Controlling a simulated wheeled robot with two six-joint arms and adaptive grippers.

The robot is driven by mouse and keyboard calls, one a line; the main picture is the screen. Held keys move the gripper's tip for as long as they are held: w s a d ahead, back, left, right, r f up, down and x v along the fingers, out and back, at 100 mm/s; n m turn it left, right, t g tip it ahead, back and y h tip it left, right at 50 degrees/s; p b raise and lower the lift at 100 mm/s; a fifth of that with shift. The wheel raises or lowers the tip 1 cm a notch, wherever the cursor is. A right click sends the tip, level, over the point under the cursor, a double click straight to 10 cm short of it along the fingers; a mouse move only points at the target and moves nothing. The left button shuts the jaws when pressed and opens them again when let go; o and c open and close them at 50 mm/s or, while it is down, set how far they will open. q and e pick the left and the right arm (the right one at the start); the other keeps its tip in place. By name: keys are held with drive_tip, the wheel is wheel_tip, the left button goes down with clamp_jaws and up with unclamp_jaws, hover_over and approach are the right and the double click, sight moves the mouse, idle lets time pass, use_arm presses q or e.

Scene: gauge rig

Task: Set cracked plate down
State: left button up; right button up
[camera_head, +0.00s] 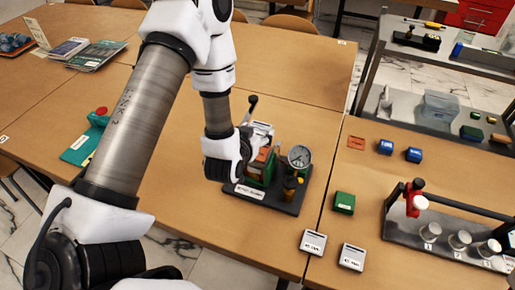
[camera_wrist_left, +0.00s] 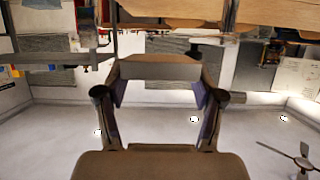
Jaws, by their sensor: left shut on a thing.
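My left gripper (camera_head: 229,157) is beside the left side of the gauge rig, low over the table; its fingertips are hidden in the head view. In the left wrist view the two fingers (camera_wrist_left: 158,90) are shut on a flat grey-brown plate (camera_wrist_left: 158,69), which lies across between their tips. No crack can be made out on it. The gauge rig (camera_head: 285,197) has a dark base, a green body, a round dial (camera_head: 299,156) and a black lever. An orange-brown part shows between gripper and rig; I cannot tell if it is the plate.
The table left of the rig is mostly clear.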

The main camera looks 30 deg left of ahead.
use_arm(q)
wheel_tip(320, 180, down, 7)
drive_tip(key=shift+r+p, duration=0.15)
drive_tip(key=shift+p, duration=0.55)
drive_tip(key=shift+f+b, duration=0.35)
drive_tip(key=o, duration=1.4)
